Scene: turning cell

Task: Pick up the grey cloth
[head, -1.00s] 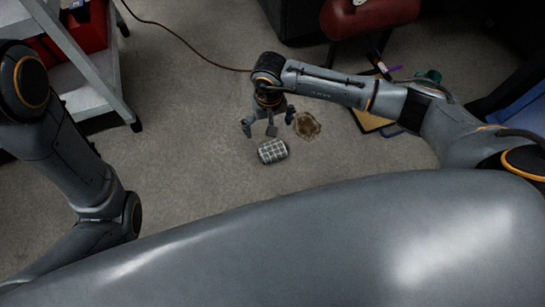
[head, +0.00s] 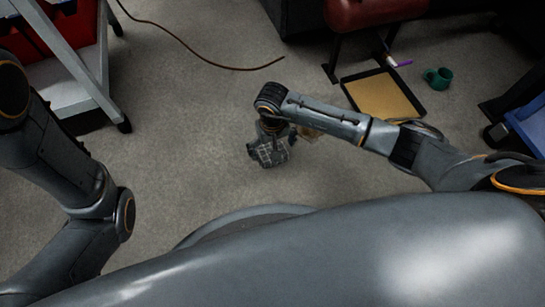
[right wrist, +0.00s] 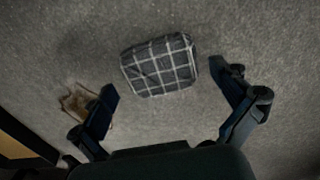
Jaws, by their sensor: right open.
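The grey cloth (right wrist: 160,66) is a folded bundle with a white check pattern, lying on the floor. In the right wrist view it sits ahead of and between the two spread fingers. In the head view the cloth (head: 269,156) is partly hidden by my right gripper (head: 270,150), which hangs over it. My right gripper (right wrist: 172,100) is open, and nothing is between its fingertips except floor and the cloth just ahead. My left arm comes in at the left of the head view, but its gripper is outside the frame.
A brown crumpled thing (right wrist: 78,102) lies beside the right gripper. A black-edged tray (head: 384,94), a purple marker (head: 404,63) and a green mug (head: 438,78) are on the floor at the right. A shelf cart (head: 75,85) stands at left. Floor left of the cloth is clear.

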